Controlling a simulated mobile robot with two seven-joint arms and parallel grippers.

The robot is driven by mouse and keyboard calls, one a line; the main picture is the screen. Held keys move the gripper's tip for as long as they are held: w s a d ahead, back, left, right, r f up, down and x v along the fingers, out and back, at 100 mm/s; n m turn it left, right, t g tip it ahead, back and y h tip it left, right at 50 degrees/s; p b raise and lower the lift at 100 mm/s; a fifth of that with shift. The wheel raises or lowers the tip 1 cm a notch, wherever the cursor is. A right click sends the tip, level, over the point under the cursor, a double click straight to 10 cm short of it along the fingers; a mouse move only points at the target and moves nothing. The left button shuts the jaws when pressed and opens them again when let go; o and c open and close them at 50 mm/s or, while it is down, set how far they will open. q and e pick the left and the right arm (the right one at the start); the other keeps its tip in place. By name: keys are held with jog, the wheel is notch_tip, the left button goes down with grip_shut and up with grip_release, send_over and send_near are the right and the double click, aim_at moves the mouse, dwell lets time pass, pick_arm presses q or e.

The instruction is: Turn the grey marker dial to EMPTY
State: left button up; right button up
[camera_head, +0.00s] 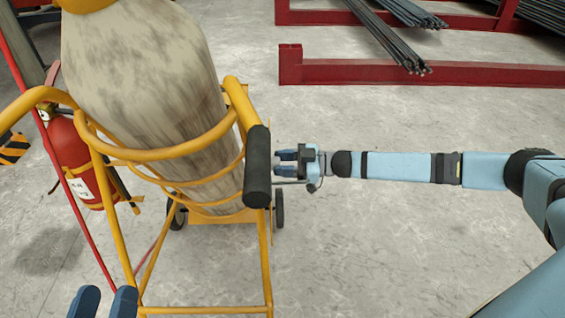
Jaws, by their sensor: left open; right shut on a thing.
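No grey marker dial can be made out in the head view. A worn beige-grey gas cylinder (150,75) stands tilted in a yellow tube cart (172,140); its top runs toward the upper edge of the picture. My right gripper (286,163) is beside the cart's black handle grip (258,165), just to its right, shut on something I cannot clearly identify. A thin dark rod-like thing (292,182) shows just below its fingers. My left gripper (105,302) shows only its two blue fingertips at the bottom left edge, spread apart and empty.
A red fire extinguisher (75,155) hangs at the cart's left side. Red steel racks (420,72) with dark rebar bundles (385,35) lie at the top right. The concrete floor (380,240) right of the cart is clear apart from my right arm.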

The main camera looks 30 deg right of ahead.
pick_arm(q)
jog(key=shift+r, duration=0.15)
jog(key=shift+a+r+p, duration=0.15)
jog(key=shift+r+p, duration=0.25)
jog(key=shift+p, duration=0.35)
pick_arm(e)
jog(key=shift+f+n+y, duration=0.15)
jog(key=shift+n+y, duration=0.25)
jog(key=shift+n, duration=5.7)
pick_arm(q)
jog(key=shift+w+r, duration=0.1)
pick_arm(e)
jog(key=o, duration=0.9)
pick_arm(q)
jog(key=shift+s+f, duration=0.25)
jog(key=shift+f, duration=0.1)
